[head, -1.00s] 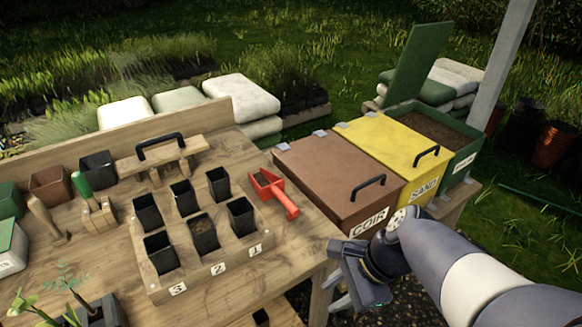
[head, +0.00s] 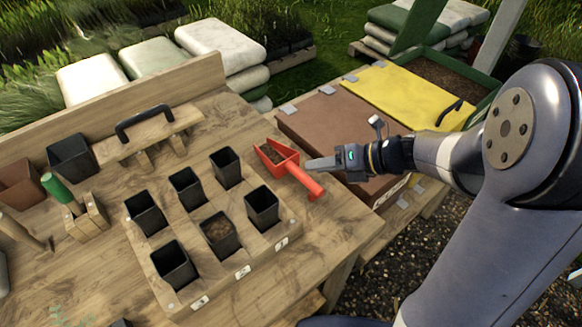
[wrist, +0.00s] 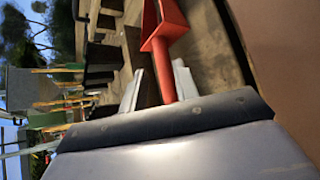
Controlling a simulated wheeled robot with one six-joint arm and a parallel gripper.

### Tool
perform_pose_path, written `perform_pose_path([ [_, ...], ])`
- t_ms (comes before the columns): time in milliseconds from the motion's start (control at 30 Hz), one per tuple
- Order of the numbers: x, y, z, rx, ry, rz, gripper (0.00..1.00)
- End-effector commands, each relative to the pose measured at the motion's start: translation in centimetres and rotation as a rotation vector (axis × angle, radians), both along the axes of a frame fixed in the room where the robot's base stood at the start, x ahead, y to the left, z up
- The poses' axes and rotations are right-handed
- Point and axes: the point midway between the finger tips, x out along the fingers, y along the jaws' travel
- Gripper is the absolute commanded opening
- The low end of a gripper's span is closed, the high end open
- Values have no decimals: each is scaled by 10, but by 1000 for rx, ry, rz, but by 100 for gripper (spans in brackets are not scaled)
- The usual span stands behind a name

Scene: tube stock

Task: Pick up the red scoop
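My gripper (head: 322,164) is at the handle from the right, low over the table edge. In the wrist view the red scoop (wrist: 160,30) has its handle running between the two fingers of my gripper (wrist: 158,82). The fingers are apart, with a gap on the left of the handle; the right finger looks close to it.
A wooden rack (head: 215,280) with several black pots stands left of the scoop. A wooden tool with a black handle (head: 150,135) lies behind the rack. The brown-lidded bin (head: 335,135) and yellow-lidded bin (head: 405,100) stand to the right, close under my arm.

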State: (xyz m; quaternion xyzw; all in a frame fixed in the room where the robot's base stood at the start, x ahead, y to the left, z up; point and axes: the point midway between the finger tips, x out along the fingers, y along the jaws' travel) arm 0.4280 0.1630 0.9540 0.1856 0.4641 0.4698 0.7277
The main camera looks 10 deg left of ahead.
Motion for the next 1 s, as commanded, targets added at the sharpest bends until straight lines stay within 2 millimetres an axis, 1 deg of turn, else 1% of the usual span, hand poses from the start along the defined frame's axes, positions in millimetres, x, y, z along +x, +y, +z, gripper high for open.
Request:
perform_pose_path([
  [33,0,5,-3,1,1,2,29],
  [167,2,11,-7,-1,0,2,29],
  [233,3,17,-11,-1,0,4,29],
  [400,11,39,-24,-1,0,4,29],
  [500,12,48,-29,0,-1,3,29],
  [600,13,52,-31,-2,-1,1,29],
  [800,13,52,-31,-1,-2,1,29],
  [1000,13,52,-31,-1,-2,1,13],
])
